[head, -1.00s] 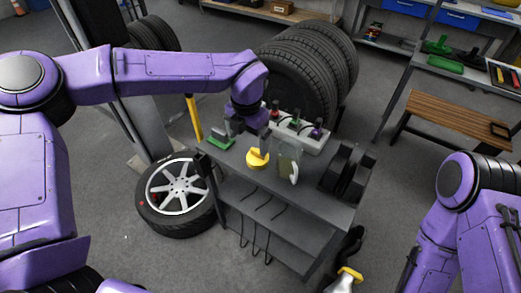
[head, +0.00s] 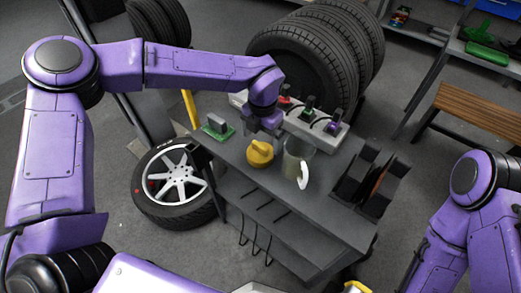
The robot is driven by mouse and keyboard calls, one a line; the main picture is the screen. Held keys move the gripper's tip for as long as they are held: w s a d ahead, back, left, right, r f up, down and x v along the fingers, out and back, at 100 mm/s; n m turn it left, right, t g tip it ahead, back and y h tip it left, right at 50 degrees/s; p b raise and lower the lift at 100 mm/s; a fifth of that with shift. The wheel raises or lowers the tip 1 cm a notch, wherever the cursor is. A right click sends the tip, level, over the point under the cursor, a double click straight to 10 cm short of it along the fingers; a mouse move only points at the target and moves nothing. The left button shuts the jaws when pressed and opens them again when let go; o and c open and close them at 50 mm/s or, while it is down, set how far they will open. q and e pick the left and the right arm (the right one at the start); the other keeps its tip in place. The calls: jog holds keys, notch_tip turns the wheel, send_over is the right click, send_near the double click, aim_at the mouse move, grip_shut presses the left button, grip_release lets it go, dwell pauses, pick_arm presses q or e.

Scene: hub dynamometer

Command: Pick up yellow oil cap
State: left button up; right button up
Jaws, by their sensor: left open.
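The yellow oil cap (head: 260,153) sits on the top of the grey cart (head: 321,203), left of a clear jug (head: 295,158) with a white handle. My left gripper (head: 263,130) is just above and behind the cap, pointing down, with its jaws open. It looks apart from the cap, though the fingertips are small and partly hard to make out. My right arm is at the right edge, and its gripper is not visible in the head view.
A green-based block (head: 217,127) lies at the cart's left end. A white rack with several coloured-top items (head: 309,110) stands at the back. Black upright holders (head: 365,180) stand at the right. A wheel (head: 174,185) lies on the floor at left; large tyres (head: 315,55) stand behind.

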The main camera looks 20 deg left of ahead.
aim_at(260, 145)
pick_arm(q)
jog(key=f, duration=0.2)
jog(key=f+p, duration=0.1)
jog(key=f, duration=0.3)
jog(key=shift+a+f+p, duration=0.2)
jog(key=shift+a+p, duration=0.05)
jog(key=shift+p, duration=0.15)
jog(key=c, duration=0.9)
